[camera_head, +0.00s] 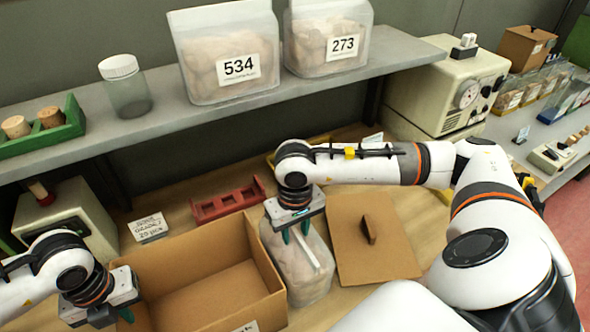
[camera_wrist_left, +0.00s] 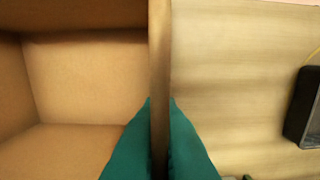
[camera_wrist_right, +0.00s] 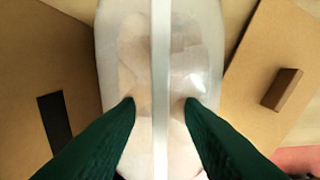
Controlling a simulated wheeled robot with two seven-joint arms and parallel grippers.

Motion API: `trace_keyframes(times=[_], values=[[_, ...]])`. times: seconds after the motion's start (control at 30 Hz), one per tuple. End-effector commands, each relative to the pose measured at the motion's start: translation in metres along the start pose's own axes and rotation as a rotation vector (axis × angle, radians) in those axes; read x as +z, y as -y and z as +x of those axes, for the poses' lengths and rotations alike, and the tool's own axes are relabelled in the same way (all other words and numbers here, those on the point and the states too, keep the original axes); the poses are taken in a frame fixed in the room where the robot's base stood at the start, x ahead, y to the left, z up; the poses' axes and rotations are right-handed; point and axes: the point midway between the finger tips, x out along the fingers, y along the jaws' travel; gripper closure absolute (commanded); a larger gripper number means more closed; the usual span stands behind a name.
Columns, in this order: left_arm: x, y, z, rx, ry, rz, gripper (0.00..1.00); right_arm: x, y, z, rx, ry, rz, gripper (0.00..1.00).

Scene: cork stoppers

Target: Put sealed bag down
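The sealed bag (camera_head: 308,278) is clear with pale contents and a white seal strip along its top. It stands on the table between an open cardboard box (camera_head: 215,318) and a flat cardboard piece (camera_head: 372,250). My right gripper (camera_head: 295,230) is above the bag. In the right wrist view its fingers (camera_wrist_right: 160,103) are apart on either side of the seal strip (camera_wrist_right: 160,60), with gaps showing. My left gripper (camera_head: 124,312) is at the box's left side. In the left wrist view its fingers (camera_wrist_left: 161,110) close on the box wall (camera_wrist_left: 160,50).
A red rack (camera_head: 228,203) and a label card (camera_head: 148,227) lie behind the box. Bags marked 534 (camera_head: 222,50) and 273 (camera_head: 328,38), a jar (camera_head: 126,88) and a green rack (camera_head: 45,140) with corks stand on the shelf above. The box interior looks empty.

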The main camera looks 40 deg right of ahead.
Motion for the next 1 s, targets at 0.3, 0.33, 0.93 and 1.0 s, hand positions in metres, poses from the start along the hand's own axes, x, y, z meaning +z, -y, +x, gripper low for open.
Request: trace_keyframes(times=[0.3, 0.33, 0.93, 1.0], values=[[-0.0002, -0.0002, -0.0004, 0.001, -0.001, 0.000, 1.00, 0.0002, 0.0000, 0.0081, 0.000, 0.001, 0.000, 0.65], [-0.0002, -0.0002, -0.0004, 0.001, -0.001, 0.000, 1.00, 0.0002, 0.0000, 0.0080, 0.000, 0.001, 0.000, 0.69], [-0.0002, -0.0002, -0.0003, 0.001, -0.001, 0.000, 1.00, -0.0003, 0.0002, 0.0083, 0.000, -0.001, 0.000, 1.00], [-0.0002, -0.0002, -0.0003, 0.001, -0.001, 0.000, 1.00, -0.0003, 0.0002, 0.0083, 0.000, -0.001, 0.000, 1.00]])
